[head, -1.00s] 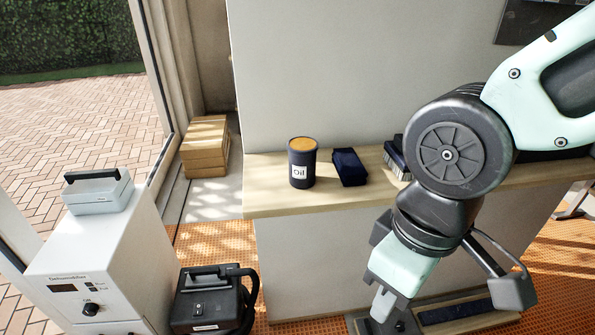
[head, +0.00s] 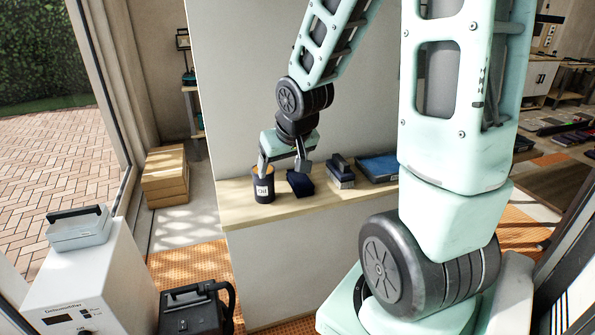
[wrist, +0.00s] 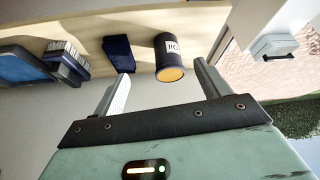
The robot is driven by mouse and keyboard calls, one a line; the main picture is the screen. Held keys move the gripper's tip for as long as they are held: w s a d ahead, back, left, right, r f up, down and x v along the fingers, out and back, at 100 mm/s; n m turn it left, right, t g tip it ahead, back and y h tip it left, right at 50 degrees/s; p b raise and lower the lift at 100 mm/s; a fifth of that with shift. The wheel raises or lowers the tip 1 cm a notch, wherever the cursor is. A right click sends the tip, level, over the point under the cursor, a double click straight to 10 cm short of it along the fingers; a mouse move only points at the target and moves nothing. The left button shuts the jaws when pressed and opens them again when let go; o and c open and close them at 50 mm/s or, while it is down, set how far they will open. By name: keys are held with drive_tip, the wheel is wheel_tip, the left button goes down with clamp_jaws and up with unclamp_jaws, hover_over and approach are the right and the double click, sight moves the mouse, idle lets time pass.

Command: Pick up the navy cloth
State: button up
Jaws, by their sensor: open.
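The navy cloth (head: 300,183) lies folded on the wooden ledge, just right of a dark can labelled "Oil" (head: 264,186). In the wrist view the navy cloth (wrist: 119,53) shows beyond the left finger, and the oil can (wrist: 169,57) shows between the two fingers. My gripper (head: 281,163) is over the ledge near the can and the cloth, with nothing between its fingers. In the wrist view my gripper (wrist: 163,88) is open, its fingers wide apart. Its exact height above the ledge is hard to tell.
A brush (head: 340,172) and a blue tray-like item (head: 377,167) sit on the ledge (head: 290,207) right of the cloth. A wall rises behind.

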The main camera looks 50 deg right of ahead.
drive_tip(key=m+h, duration=0.1)
drive_tip(key=m, duration=0.1)
approach(300, 177)
drive_tip(key=b+x, duration=0.1)
drive_tip(key=x, duration=0.1)
drive_tip(key=b+x, duration=0.1)
drive_tip(key=b, duration=0.1)
drive_tip(key=shift+w+a+f, duration=0.15)
drive_tip(key=shift+w+f, duration=0.2)
drive_tip(key=shift+d+p+x, duration=0.15)
drive_tip(key=shift+p+x, duration=0.15)
drive_tip(key=shift+x, duration=1.3)
drive_tip(key=shift+d+p+x, duration=0.1)
drive_tip(key=shift+p+x, duration=0.15)
drive_tip(key=shift+x, duration=1.4)
drive_tip(key=shift+s, duration=0.1)
drive_tip(key=c, duration=1)
